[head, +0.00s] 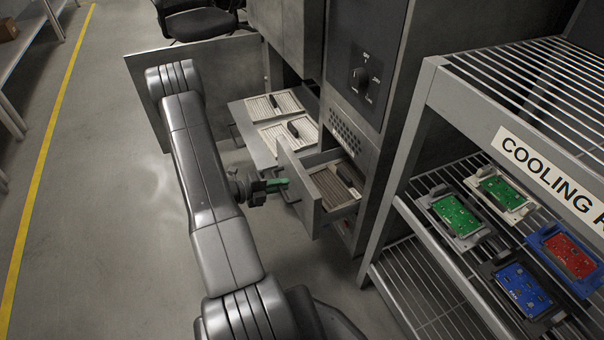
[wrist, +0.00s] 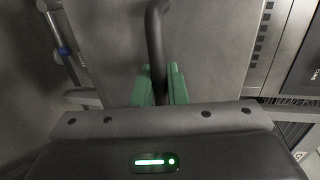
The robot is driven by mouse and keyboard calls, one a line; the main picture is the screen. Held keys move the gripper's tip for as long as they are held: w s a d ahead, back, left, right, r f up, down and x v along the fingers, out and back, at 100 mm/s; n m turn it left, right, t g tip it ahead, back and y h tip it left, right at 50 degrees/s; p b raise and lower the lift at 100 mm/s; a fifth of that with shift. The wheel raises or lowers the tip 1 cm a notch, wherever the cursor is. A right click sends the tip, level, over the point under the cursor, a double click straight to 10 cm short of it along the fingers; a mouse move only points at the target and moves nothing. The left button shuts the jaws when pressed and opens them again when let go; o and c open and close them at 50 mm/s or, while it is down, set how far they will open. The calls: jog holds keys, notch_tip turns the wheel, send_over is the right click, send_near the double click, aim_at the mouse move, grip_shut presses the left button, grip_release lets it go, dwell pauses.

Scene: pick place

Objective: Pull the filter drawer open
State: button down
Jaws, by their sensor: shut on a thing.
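The filter drawer (head: 304,196) is a grey drawer in the machine's front. It stands partly open, and a ribbed filter with a dark handle (head: 349,176) shows inside it. My gripper (head: 277,185) is at the drawer's front, its green fingers at the drawer's handle. In the wrist view the green fingers (wrist: 159,88) are shut on the dark bar handle (wrist: 155,45), one on each side. The drawer's grey front panel (wrist: 205,50) fills the middle of that view. How far the drawer extends inside the machine is hidden.
A grey door (head: 205,90) stands open at the left behind my arm. A shelf (head: 240,115) holds two more filters (head: 288,131). A cooling rack (head: 432,85) with several circuit boards (head: 455,215) stands close at the right. The floor (head: 95,200) at the left is clear.

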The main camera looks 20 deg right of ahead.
jog(key=f+p+v, duration=0.2)
jog(key=f+v, duration=0.1)
jog(key=v, duration=1.3)
jog(key=shift+a+f, duration=0.2)
jog(key=shift+a, duration=0.1)
jog(key=shift+s, duration=0.15)
jog(key=c, duration=1.5)
grip_release()
jog(key=w+p+v, duration=0.1)
jog(key=p+v, duration=0.2)
jog(key=v, duration=1)
jog(key=shift+s+a, duration=0.4)
jog(key=shift+s, duration=0.2)
